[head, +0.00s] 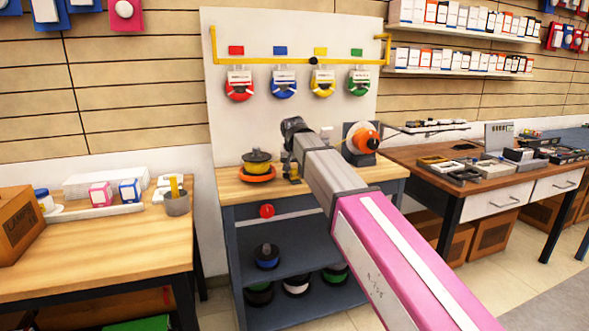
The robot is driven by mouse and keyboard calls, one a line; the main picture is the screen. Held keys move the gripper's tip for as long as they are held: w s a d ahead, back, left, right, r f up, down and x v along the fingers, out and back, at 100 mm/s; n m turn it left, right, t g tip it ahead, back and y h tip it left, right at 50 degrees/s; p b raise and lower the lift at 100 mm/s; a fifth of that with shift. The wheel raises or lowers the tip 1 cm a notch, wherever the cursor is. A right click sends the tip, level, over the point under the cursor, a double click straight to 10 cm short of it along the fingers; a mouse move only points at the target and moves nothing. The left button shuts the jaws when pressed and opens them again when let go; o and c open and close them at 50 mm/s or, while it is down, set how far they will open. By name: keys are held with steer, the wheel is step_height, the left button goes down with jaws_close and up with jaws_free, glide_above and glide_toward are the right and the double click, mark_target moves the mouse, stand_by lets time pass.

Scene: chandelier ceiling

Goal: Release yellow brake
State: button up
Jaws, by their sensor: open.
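A white upright panel carries a row of round devices with white tops: red (239,86), blue (283,84), yellow (322,83) and green (359,82). The yellow one hangs third from left, below a small yellow label (320,51). I cannot tell from here whether its brake is engaged. A spool wound with yellow (258,163) sits on an orange disc on the bench at left. My gripper (291,172) is low over the bench, just right of this spool, and looks empty. It is open, but its fingertips are small and partly hidden by my arm.
The wooden bench (232,186) stands against the panel (220,110). An orange reel (364,139) stands on its right side. A yellow bar (260,60) runs above the hanging devices. Spools lie on the shelves below. Side tables stand left and right.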

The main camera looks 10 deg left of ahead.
steer(key=v, duration=1)
steer(key=shift+s+d, duration=0.1)
